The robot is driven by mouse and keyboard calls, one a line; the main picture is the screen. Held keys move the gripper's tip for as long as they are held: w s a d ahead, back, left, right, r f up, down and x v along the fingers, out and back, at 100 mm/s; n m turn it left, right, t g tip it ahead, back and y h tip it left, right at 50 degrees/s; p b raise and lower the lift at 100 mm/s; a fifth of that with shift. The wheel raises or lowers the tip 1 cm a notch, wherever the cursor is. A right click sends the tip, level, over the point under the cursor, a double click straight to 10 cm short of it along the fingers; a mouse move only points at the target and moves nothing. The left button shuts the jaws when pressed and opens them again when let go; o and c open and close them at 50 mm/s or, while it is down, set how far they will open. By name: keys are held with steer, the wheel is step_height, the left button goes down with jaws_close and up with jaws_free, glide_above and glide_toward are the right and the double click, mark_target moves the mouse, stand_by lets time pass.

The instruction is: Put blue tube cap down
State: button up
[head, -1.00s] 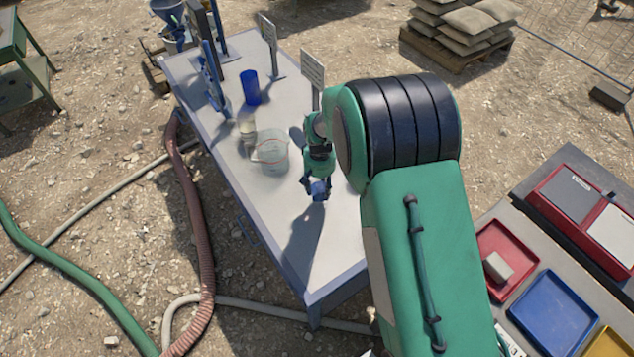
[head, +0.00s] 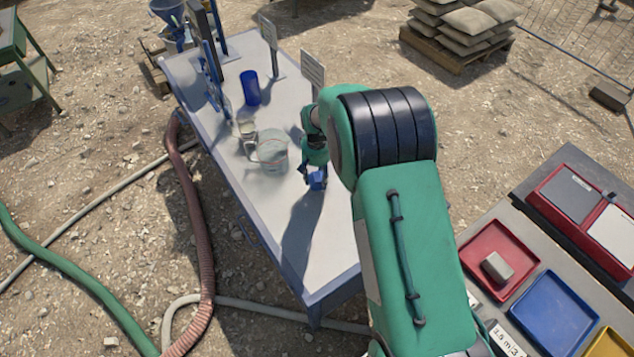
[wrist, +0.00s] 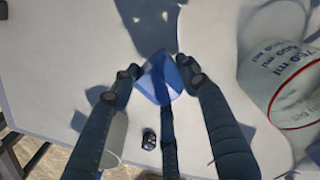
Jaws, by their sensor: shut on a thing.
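The blue tube cap (head: 318,181) is a small blue piece held at the end of my arm over the white table (head: 335,245). My gripper (head: 314,172) points down and is shut on it. In the wrist view the cap (wrist: 157,82) sits between the fingertips of my gripper (wrist: 159,73), with the pale table top behind it. The fingers cover parts of its sides. In the head view I cannot tell whether the cap touches the table.
A clear beaker (head: 271,156) stands just left of my gripper; it also shows in the wrist view (wrist: 285,85). A blue cylinder (head: 249,88) and sign stands (head: 312,70) are farther back. The table's near end is clear. Coloured trays (head: 500,260) lie at right.

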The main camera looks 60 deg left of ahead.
mark_target(317, 182)
steer(key=shift+f, duration=1.45)
steer(key=shift+f, duration=0.1)
steer(key=o, duration=1.2)
steer(key=shift+c, duration=0.2)
step_height(317, 182, up, 12)
steer(key=shift+a+r, duration=0.1)
steer(key=shift+a, duration=0.05)
steer(key=shift+w, duration=0.1)
